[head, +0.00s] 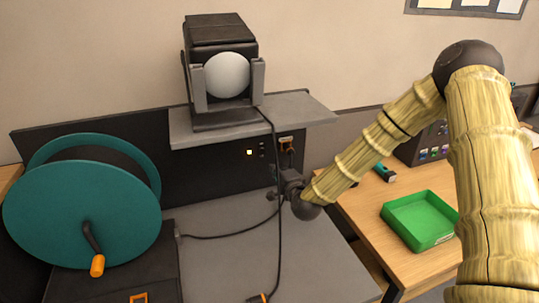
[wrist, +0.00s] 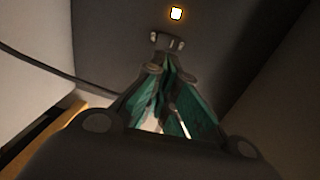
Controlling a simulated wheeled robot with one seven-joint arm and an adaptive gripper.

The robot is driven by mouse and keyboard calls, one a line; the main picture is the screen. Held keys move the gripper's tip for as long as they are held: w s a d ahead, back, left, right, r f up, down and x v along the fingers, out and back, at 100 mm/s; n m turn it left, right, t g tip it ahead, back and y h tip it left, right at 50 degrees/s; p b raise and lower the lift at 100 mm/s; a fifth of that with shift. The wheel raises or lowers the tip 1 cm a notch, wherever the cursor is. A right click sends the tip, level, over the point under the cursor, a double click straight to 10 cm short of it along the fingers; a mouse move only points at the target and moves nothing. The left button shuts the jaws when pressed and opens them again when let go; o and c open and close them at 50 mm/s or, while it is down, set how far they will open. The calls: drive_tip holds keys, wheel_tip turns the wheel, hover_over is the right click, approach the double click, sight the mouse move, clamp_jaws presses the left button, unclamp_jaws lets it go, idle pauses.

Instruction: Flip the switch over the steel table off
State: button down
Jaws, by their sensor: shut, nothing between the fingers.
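The steel table (head: 235,265) is a grey top low in the middle of the head view, with a dark upright panel (head: 205,165) behind it. The panel carries a lit yellow-white indicator (head: 249,152), which also glows at the top of the wrist view (wrist: 176,13). A small grey fitting that looks like the switch (wrist: 168,42) lies below that light in the wrist view; its lever position is unclear. My gripper (head: 273,173) is at the panel, right of and below the light. Its teal fingers (wrist: 162,66) are shut and empty, tips just short of the fitting; contact is unclear.
A lamp (head: 226,72) stands on a grey shelf (head: 300,108) above the panel, its cable (head: 279,215) hanging beside my gripper. A teal reel (head: 70,225) stands left. A green tray (head: 422,220) sits on the wooden table (head: 365,222) at right. The steel top is mostly clear.

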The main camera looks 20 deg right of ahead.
drive_tip(key=w+p, duration=0.1)
drive_tip(key=w, duration=0.2)
drive_tip(key=w+p, duration=0.1)
drive_tip(key=w, duration=0.3)
drive_tip(key=w+f+p, duration=0.1)
drive_tip(key=w, duration=0.2)
drive_tip(key=shift+w+a+f+p, duration=0.15)
drive_tip(key=shift+w+p, duration=0.1)
drive_tip(key=shift+p, duration=0.15)
drive_tip(key=shift+w, duration=0.25)
drive_tip(key=shift+f+b, duration=0.15)
drive_tip(key=shift+b, duration=0.15)
drive_tip(key=shift+w+f+b, duration=0.15)
drive_tip(key=shift+f+b, duration=0.1)
drive_tip(key=shift+b, duration=0.6)
drive_tip(key=shift+w+r+t, duration=0.1)
drive_tip(key=shift+r+t, duration=0.05)
drive_tip(key=shift+t, duration=0.15)
drive_tip(key=shift+r, duration=0.15)
drive_tip(key=b, duration=0.4)
approach(265, 151)
drive_tip(key=s+f, duration=0.3)
drive_tip(key=s, duration=0.3)
drive_tip(key=shift+s+d, duration=0.2)
drive_tip(key=shift+d, duration=0.15)
